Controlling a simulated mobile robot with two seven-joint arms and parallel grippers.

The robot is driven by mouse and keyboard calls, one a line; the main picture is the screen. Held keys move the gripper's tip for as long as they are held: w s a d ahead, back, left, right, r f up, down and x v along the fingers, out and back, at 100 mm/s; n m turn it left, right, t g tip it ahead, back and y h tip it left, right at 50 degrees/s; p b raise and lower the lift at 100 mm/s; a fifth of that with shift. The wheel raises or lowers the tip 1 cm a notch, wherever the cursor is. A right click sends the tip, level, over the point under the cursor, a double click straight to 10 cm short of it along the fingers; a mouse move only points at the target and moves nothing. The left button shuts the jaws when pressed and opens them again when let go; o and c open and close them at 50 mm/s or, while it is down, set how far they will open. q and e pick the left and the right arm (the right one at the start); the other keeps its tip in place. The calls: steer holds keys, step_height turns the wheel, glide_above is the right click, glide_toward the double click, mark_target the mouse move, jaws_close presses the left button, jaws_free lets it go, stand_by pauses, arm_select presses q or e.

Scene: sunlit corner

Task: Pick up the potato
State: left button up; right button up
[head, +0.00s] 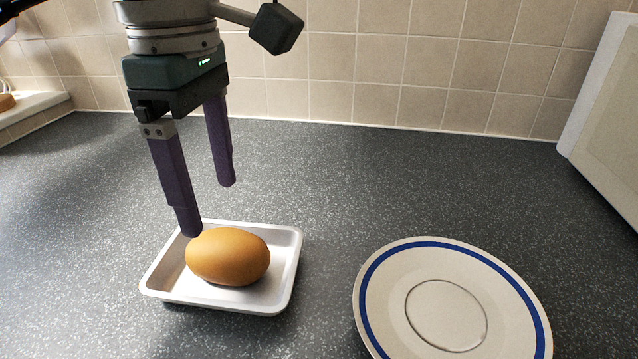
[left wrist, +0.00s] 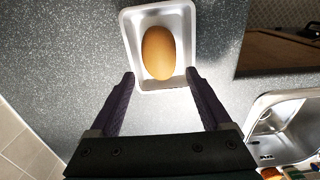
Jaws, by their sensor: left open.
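The potato (head: 228,256) is a smooth brown oval lying in a small white tray (head: 290,270) on the counter. In the left wrist view the potato (left wrist: 158,53) lies lengthwise away from the fingers inside the tray (left wrist: 133,22). My left gripper (head: 208,210) is open and empty, with its purple fingers pointing down at the back of the tray. In the left wrist view the fingertips (left wrist: 160,76) are spread wider than the potato, one on each side of its near end. My right gripper is not in view.
A white plate with a blue ring (head: 375,312) lies right of the tray. A pale box-like object (head: 610,110) stands at the right edge. A tiled wall (head: 400,65) closes the back. A metal sink (left wrist: 265,125) shows in the left wrist view. The counter behind the plate is clear.

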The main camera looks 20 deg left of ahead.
mark_target(225, 238)
arm_select(q)
step_height(225, 238, down, 8)
steer(key=shift+w+d+r+p, duration=0.1)
steer(key=shift+p, duration=0.25)
steer(key=c, duration=1.2)
steer(key=shift+c, duration=0.2)
steer(key=shift+r, duration=0.15)
